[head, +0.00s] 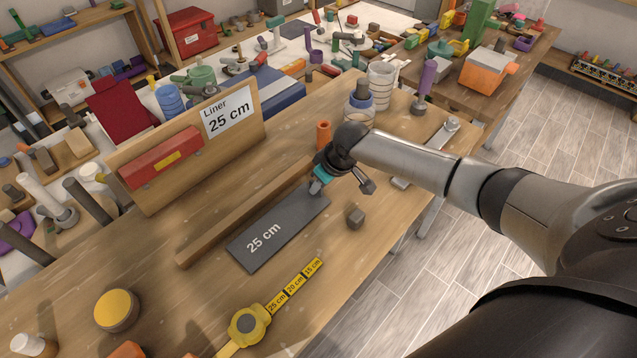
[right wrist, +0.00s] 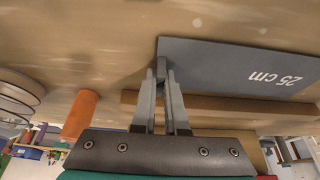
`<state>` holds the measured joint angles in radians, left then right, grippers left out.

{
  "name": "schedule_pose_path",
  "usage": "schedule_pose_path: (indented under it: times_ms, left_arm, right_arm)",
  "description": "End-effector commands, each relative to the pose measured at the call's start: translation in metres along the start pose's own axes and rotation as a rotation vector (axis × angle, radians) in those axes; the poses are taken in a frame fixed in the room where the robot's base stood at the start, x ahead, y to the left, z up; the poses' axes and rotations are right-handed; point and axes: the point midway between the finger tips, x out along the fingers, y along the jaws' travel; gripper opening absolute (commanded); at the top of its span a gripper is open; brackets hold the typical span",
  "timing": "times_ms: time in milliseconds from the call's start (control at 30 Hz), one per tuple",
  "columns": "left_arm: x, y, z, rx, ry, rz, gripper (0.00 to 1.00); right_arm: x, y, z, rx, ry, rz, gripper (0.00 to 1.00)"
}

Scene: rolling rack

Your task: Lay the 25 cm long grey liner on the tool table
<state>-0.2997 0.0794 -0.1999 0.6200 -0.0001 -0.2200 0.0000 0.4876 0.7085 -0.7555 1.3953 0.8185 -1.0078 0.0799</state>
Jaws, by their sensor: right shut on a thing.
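The grey liner (head: 290,232), marked "25 cm", is a flat dark strip in the middle of the wooden tool table (head: 190,290). It runs beside a long wooden bar (head: 235,222). My right gripper (head: 317,188) is at the liner's far end, shut on its edge. In the right wrist view the fingertips (right wrist: 160,68) meet at the liner's end, and the liner (right wrist: 225,62) extends to the right. It looks flat; I cannot tell whether it is slightly lifted. My left gripper is not in view.
A sign board (head: 229,113) reading "Liner 25 cm" stands behind, with a red block (head: 160,158).

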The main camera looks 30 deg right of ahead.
Motion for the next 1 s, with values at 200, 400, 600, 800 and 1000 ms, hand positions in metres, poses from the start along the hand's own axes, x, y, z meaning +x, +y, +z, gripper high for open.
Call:
schedule_pose_path:
  times_ms: [200,400,600,800,1000]
  left_arm:
    - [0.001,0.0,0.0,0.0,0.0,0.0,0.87]
    - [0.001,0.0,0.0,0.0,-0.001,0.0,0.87]
    - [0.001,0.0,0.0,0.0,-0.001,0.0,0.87]
    - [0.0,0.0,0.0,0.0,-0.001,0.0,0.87]
    - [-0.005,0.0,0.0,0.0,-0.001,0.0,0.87]
  right_arm:
    - [0.003,0.0,0.001,0.001,0.0,0.0,0.16]
    - [0.003,0.0,0.001,0.0,0.0,0.0,0.39]
    - [0.003,0.0,0.001,0.0,0.0,0.0,0.46]
    - [-0.001,0.0,0.001,-0.001,0.0,0.0,0.46]
    - [-0.023,0.001,0.001,-0.001,0.001,0.001,0.46]
